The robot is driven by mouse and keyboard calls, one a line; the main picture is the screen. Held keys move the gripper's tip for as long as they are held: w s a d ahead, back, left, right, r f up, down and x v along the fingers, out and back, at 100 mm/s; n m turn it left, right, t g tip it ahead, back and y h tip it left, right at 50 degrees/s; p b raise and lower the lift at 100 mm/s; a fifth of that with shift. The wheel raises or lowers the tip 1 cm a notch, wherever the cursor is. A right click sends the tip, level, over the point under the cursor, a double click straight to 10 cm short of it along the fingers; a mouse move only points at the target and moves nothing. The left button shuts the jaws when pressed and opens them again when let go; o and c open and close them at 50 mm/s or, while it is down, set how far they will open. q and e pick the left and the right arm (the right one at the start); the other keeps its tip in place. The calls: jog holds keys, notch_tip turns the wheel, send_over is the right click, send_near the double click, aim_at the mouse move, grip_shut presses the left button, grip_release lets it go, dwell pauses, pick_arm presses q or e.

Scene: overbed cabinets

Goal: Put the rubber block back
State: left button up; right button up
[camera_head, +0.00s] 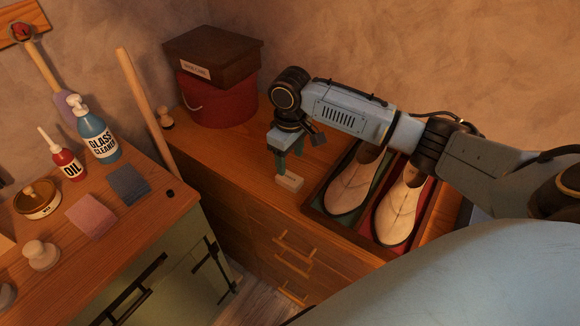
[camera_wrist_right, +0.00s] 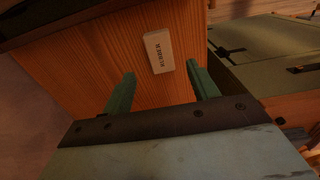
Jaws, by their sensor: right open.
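The rubber block (camera_head: 290,183) is a small pale block lying on the wooden drawer cabinet top (camera_head: 240,165), near its front edge. In the right wrist view the block (camera_wrist_right: 159,51) shows dark lettering and lies beyond the fingertips, roughly between their lines. My right gripper (camera_head: 288,160) points down just above and behind the block. Its two green fingers (camera_wrist_right: 157,82) are apart with nothing between them. Whether a finger touches the block cannot be told. My left gripper is not in view.
A shoe tray (camera_head: 313,205) with two shoes stands right of the block. A red round box (camera_head: 218,103) under a brown box (camera_head: 212,55) stands behind left. The left workbench holds glass cleaner (camera_head: 97,132), oil (camera_head: 66,160), a pink block (camera_head: 90,215) and a dark block (camera_head: 128,185).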

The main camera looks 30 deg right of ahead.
notch_tip(320, 180, up, 5)
jog(key=shift+r+p, duration=0.1)
jog(key=shift+p, duration=0.2)
